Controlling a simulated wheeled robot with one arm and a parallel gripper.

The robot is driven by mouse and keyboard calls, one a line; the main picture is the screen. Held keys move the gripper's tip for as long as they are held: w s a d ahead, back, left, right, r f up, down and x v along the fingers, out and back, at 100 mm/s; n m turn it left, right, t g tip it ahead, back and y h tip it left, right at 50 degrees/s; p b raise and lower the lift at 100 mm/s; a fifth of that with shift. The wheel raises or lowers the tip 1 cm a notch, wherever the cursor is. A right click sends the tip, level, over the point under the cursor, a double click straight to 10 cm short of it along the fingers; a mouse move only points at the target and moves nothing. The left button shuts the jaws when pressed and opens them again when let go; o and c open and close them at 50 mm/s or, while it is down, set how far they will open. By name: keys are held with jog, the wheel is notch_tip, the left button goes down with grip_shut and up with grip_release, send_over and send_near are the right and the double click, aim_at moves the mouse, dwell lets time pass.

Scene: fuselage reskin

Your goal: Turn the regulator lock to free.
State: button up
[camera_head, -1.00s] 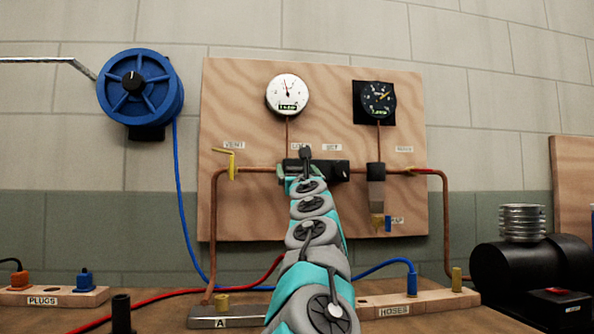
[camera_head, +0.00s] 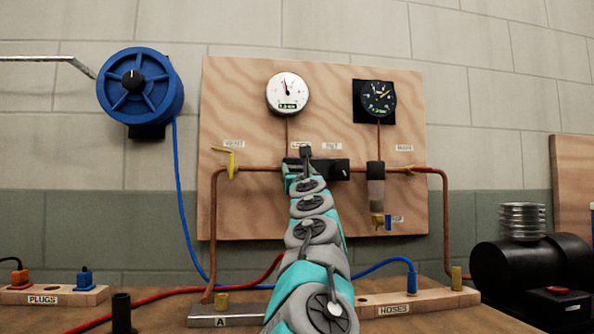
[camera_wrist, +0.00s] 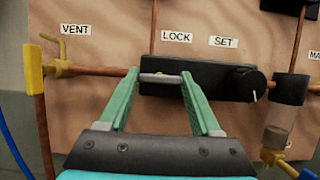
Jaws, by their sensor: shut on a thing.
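The regulator (camera_wrist: 215,82) is a black block on the wooden panel under the LOCK and SET labels. Its lock (camera_wrist: 160,78) is a small grey bar at the block's left part, under the LOCK label, lying about level. My gripper (camera_wrist: 159,75) has its two green fingers at the bar's two ends, shut on it. A round black knob (camera_wrist: 247,83) with a white mark sits under SET, to the right of my fingers. In the head view my arm hides much of the regulator (camera_head: 338,169) and the lock.
A white gauge (camera_head: 288,93) and black gauge (camera_head: 379,100) are above. A filter bowl (camera_wrist: 281,122) hangs close at right.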

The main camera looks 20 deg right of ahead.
jog(key=shift+a+m, duration=0.1)
jog(key=shift+m, duration=0.2)
jog(key=m+h+p, duration=0.1)
jog(key=m, duration=0.1)
jog(key=m+g+h+p, duration=0.1)
jog(key=m+p, duration=0.1)
jog(key=shift+w+a+r, duration=0.1)
jog(key=shift+r, duration=0.1)
jog(key=m+g+h+p, duration=0.1)
jog(key=m, duration=0.2)
jog(key=m+g+h+p, duration=0.1)
jog(key=m, duration=0.2)
jog(key=shift+w+a+f, duration=0.1)
jog(key=shift+a+f, duration=0.05)
jog(key=m+g, duration=0.1)
jog(key=m, duration=0.1)
jog(key=m+g+h, duration=0.1)
jog(key=m, duration=0.1)
jog(key=shift+f+h, duration=0.1)
jog(key=shift+h, duration=0.2)
jog(key=shift+r+m+g, duration=0.2)
jog(key=shift+m+g, duration=0.1)
jog(key=shift+m, duration=0.9)
jog(key=m+g, duration=0.1)
jog(key=m, duration=0.3)
jog(key=shift+g, duration=0.4)
jog(key=shift+m, duration=0.6)
jog(key=shift+g, duration=0.3)
